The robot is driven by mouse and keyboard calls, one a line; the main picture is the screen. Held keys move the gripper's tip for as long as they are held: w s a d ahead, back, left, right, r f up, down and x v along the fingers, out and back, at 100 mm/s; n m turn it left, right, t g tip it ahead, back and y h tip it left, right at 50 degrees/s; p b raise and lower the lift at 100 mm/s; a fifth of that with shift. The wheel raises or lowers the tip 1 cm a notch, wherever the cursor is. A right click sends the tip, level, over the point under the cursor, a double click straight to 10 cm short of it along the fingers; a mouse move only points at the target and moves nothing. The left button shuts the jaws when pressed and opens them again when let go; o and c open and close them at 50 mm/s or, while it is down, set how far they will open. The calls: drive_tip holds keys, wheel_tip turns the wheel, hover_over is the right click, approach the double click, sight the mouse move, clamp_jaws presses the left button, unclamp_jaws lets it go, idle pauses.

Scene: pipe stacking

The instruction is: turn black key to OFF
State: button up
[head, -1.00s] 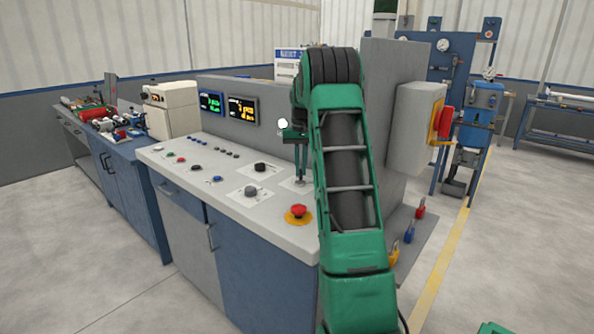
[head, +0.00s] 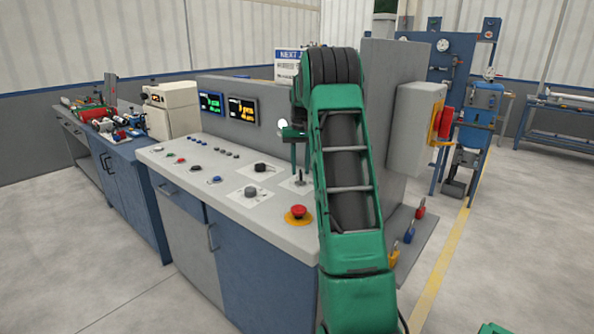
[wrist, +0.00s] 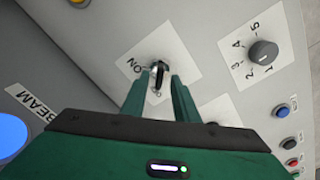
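The black key (wrist: 159,74) stands up from a white label plate on the panel, with "ON" printed to its left in the wrist view. Lettering just below the key is mostly hidden. My gripper (wrist: 160,82) is open, with one green finger on each side of the key in the wrist view and gaps between. In the head view my gripper is above the key, clear of the panel, and is partly hidden by my arm.
A black knob (wrist: 263,52) with numbers sits to the right in the wrist view. A red emergency button (head: 298,213) on a yellow base is near the front edge of the console (head: 235,206). A grey upright panel (head: 220,100) with two displays stands behind.

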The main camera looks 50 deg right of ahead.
sight(300, 171)
wheel_tip(300, 171, up, 10)
drive_tip(key=shift+r, duration=0.15)
idle(0.3)
idle(0.4)
